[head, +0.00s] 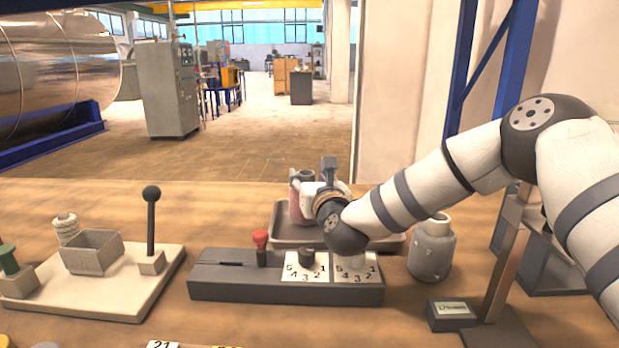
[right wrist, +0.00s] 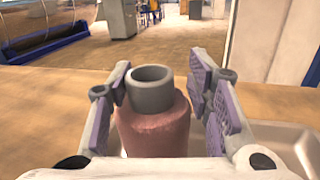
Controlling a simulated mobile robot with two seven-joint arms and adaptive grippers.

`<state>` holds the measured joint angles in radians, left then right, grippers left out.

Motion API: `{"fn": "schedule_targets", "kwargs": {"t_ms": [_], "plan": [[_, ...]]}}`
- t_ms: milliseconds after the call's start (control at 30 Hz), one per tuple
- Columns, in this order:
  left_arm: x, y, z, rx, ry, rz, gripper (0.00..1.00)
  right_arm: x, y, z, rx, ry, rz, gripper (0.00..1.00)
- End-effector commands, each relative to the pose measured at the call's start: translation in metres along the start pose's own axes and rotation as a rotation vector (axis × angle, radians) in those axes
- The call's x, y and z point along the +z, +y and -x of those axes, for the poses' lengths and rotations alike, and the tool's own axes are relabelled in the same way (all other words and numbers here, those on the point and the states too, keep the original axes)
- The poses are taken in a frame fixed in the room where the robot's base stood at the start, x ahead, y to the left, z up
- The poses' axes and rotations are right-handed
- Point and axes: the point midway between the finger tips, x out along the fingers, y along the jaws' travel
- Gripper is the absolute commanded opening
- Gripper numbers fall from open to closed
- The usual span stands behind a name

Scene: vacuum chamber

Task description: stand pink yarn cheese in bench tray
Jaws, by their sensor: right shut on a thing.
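The pink yarn cheese (head: 297,208) is a pink wound body on a grey core. It stands roughly upright at the left part of the grey bench tray (head: 283,236). My right gripper (head: 308,190) is shut on it, reaching in from the right. In the right wrist view the yarn cheese (right wrist: 155,135) sits between the two finger pads, its grey tube top uppermost. The tray's rim (right wrist: 296,112) shows at the right there. The cheese's base is hidden, so I cannot tell whether it touches the tray floor. My left gripper is out of view.
A dark control box (head: 215,290) with a red knob and numbered dials stands in front of the tray. A grey jar (head: 432,250) is right of it. A pale board (head: 120,290) with a small grey bin, white spool and black-knobbed post is at left.

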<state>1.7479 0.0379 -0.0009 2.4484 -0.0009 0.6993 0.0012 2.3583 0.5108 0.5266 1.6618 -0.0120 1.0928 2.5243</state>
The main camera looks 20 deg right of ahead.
Motion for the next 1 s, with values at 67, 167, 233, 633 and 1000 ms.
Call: {"fn": "schedule_targets", "kwargs": {"t_ms": [67,167,233,633,1000], "plan": [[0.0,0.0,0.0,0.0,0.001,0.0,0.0,0.002,0.0,0.0,0.0,-0.002,-0.001,0.0],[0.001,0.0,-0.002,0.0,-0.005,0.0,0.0,-0.003,0.0,0.0,-0.001,0.0,-0.001,0.0],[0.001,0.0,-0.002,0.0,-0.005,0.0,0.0,-0.004,-0.001,0.0,0.0,0.0,0.0,0.53],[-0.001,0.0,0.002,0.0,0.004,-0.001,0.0,0.005,0.001,0.001,0.001,-0.005,0.0,0.66],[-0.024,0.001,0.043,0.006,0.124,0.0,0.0,0.01,0.001,0.07,0.001,-0.011,-0.003,0.66]]}}
